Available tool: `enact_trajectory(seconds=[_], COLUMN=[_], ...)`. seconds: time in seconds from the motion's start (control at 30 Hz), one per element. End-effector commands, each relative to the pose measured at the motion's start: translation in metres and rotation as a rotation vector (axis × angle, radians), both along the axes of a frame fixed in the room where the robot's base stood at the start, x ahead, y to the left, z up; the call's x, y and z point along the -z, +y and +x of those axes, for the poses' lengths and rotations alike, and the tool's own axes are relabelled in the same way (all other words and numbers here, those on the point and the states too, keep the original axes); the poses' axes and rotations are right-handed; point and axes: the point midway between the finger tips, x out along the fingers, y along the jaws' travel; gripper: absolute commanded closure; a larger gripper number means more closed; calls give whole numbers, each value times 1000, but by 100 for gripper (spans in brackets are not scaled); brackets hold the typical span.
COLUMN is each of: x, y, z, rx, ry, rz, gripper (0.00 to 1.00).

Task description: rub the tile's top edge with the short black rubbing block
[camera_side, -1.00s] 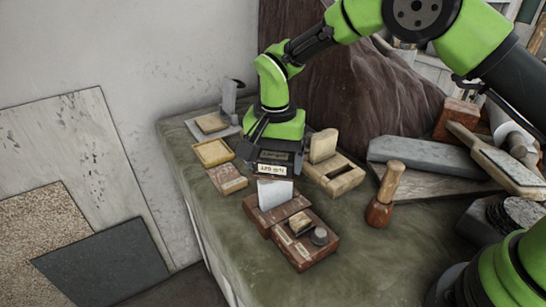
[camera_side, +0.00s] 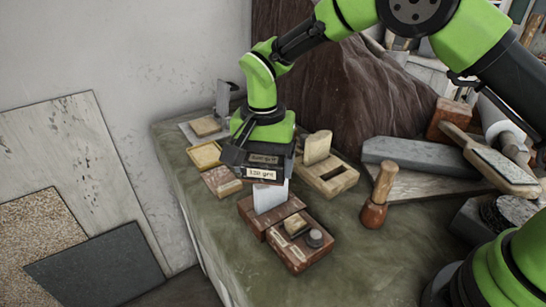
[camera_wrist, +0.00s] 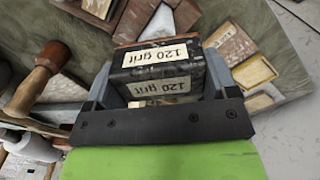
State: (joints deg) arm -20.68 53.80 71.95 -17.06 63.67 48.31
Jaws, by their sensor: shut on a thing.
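My gripper (camera_side: 264,160) is shut on the short black rubbing block (camera_side: 258,172), which carries white "120 grit" labels. The block also shows between the jaws in the wrist view (camera_wrist: 150,57). The pale tile (camera_side: 270,198) stands upright in a reddish-brown block holder. The rubbing block is at the tile's top edge in the side view and covers part of that edge. I cannot tell whether the two touch. In the wrist view the tile (camera_wrist: 160,22) shows just beyond the block.
A brown block with small pieces on it (camera_side: 300,249) sits in front of the tile. A wooden box (camera_side: 327,180) is to the right, with a wooden-handled tool (camera_side: 378,196) beyond it. A yellow-framed tray (camera_side: 205,156) is on the left. The green tabletop's front is clear.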

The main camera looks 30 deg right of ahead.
Motion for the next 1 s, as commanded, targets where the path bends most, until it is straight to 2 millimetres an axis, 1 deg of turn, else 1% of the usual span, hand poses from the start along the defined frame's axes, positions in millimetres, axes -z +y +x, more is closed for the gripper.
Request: enact_trajectory(seconds=[0.43, 1.0], x=[0, 11], y=[0, 0], z=[0, 0], rx=[1, 0], ry=[-1, -1], rz=[0, -1], gripper=[47, 47])
